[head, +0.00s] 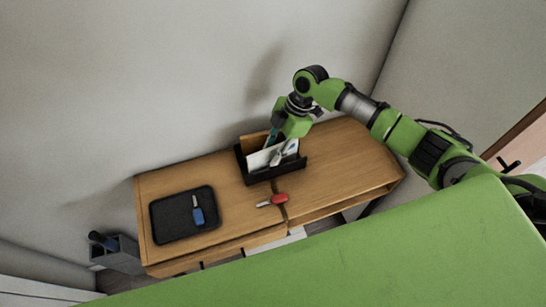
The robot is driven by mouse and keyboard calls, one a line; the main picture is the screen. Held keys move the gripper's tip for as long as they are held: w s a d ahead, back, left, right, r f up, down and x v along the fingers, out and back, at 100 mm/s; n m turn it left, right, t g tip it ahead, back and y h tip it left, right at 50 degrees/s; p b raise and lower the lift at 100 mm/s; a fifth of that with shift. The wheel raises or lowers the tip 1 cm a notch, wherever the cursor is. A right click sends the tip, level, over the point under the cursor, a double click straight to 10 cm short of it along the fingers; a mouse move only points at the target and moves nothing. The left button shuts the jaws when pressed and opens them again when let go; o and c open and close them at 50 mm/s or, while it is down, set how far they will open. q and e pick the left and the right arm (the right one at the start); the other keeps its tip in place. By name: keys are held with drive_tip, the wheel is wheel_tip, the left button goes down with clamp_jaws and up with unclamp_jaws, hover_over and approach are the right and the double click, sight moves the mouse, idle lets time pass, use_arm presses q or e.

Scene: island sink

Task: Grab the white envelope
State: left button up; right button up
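The white envelope (260,159) stands upright in a black desk organizer (262,177) on the wooden desk. White paper also shows at the organizer's right side, and I cannot tell whether it is the same piece. My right gripper (277,153) reaches down from above over the organizer, close to the envelope's right part. Its fingertips are small and partly merge with the organizer's contents, so I cannot tell whether they touch or hold the envelope. My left gripper is out of view.
A black tray (171,222) with a blue-handled tool (197,214) lies on the desk's left side. A red-handled tool (279,199) lies in front of the organizer. A grey bin (122,256) stands left of the desk. The desktop right of the organizer is clear.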

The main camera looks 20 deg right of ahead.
clamp_jaws()
drive_tip(key=shift+r, duration=0.1)
